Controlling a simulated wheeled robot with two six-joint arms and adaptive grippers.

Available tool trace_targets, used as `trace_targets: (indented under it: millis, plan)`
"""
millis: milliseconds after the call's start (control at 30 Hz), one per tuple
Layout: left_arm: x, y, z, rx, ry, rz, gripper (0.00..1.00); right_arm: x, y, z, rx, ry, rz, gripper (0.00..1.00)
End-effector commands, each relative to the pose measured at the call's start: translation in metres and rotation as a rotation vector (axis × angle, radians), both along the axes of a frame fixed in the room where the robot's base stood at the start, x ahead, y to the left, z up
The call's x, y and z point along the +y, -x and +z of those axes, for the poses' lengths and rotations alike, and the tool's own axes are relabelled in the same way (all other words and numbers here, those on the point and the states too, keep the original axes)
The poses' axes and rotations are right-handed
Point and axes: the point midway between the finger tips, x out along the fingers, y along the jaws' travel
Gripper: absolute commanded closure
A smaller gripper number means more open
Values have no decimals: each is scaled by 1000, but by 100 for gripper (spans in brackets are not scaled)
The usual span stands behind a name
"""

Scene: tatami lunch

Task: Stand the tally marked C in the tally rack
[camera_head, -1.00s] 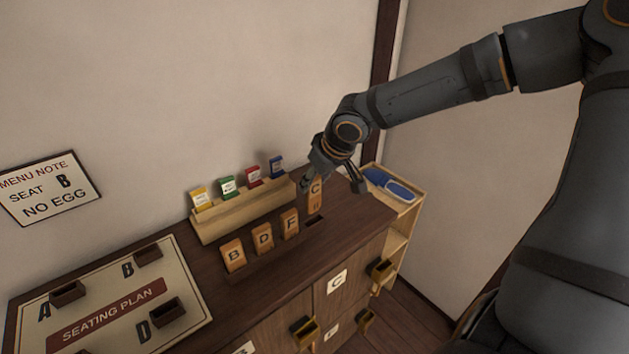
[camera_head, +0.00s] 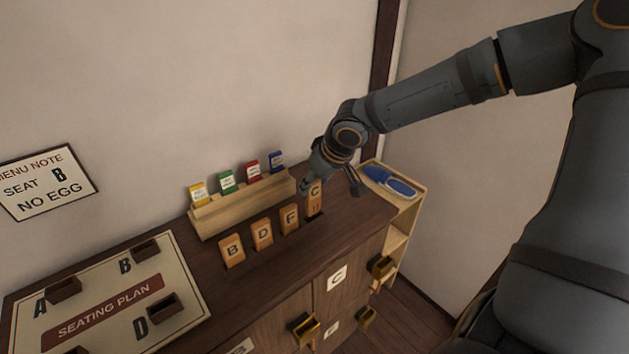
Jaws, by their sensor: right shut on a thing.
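The tally marked C (camera_head: 314,203) is an upright wooden tablet at the right end of a row of tallies on the dark cabinet top. My right gripper (camera_head: 327,183) is above it, shut on its upper part. The tally rack (camera_head: 248,268) is a low dark strip holding tallies B (camera_head: 232,251), D (camera_head: 262,234) and F (camera_head: 289,218). The foot of tally C is at the rack's right-end slot and looks to be in it; how deep I cannot tell. My left gripper is not in view.
A pale wooden holder (camera_head: 225,215) with coloured cards stands behind the row. A seating plan board (camera_head: 190,287) with small dark boxes lies at left. A shelf (camera_head: 410,208) with a blue item (camera_head: 385,180) stands at right. Bare cabinet top (camera_head: 350,218) lies right of the rack.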

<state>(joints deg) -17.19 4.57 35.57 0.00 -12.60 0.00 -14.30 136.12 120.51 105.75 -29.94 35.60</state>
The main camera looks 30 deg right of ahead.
Motion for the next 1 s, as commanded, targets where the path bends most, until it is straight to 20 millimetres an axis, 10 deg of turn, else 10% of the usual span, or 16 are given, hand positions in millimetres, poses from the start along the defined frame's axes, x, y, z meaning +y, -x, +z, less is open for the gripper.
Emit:
trace_targets:
  millis: [1000]
  plan:
    - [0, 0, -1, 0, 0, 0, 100, 0, 0, -7, 1, 0, -1, 88]
